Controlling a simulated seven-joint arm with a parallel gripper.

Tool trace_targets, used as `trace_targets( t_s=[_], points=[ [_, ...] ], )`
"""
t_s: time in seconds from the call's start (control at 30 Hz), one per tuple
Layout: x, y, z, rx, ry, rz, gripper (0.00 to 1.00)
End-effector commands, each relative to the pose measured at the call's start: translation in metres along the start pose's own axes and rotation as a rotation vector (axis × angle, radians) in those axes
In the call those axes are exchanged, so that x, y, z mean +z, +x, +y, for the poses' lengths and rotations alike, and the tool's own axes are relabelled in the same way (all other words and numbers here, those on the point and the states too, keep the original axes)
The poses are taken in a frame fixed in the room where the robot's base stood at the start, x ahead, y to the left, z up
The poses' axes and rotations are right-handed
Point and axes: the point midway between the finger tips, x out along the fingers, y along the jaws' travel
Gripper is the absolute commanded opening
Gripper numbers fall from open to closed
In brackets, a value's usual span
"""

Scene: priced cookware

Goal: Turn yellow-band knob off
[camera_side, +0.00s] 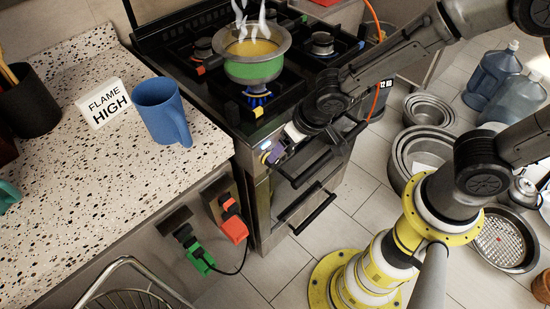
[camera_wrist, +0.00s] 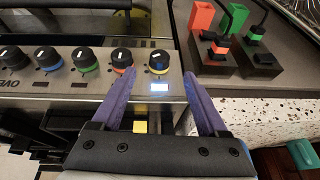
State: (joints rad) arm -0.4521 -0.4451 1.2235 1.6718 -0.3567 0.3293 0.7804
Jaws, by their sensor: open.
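The yellow-band knob (camera_wrist: 158,63) is the last knob on the right of the stove's front panel in the wrist view, with a black body, silver cap and yellow ring. My gripper (camera_wrist: 160,78) is open, its two purple fingers apart on either side of this knob; I cannot tell whether they touch it. A small lit display (camera_wrist: 159,86) glows just below the knob. In the side view my gripper (camera_side: 273,152) is at the stove's front left corner, and the knob is hard to make out there. A green pot (camera_side: 255,69) steams above a blue flame (camera_side: 257,101).
A red-band knob (camera_wrist: 122,58) sits close beside the left finger, with green and blue ones further left. Red (camera_side: 234,226) and green plugs (camera_side: 200,260) sit below the counter.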

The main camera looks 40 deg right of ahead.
Motion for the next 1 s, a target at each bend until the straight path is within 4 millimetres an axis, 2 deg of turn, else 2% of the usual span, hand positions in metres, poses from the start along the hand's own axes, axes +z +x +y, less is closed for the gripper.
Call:
trace_targets(
  t_s=[0.03, 0.2, 0.4, 0.6, 0.83, 0.87, 1.0],
  points=[
    [0.001, 0.011, 0.001, 0.003, 0.002, -0.004, 0.77],
    [0.0, 0.043, 0.001, 0.003, 0.002, -0.003, 0.77],
    [0.0, 0.068, 0.001, 0.001, 0.001, -0.001, 0.77],
    [0.0, 0.078, 0.0, 0.0, 0.001, 0.001, 0.77],
    [-0.001, 0.078, 0.0, 0.0, 0.001, 0.001, 0.77],
    [-0.001, 0.078, 0.0, 0.0, 0.001, 0.001, 0.75],
    [-0.001, 0.078, 0.0, 0.0, 0.001, 0.001, 0.49]
  ],
)
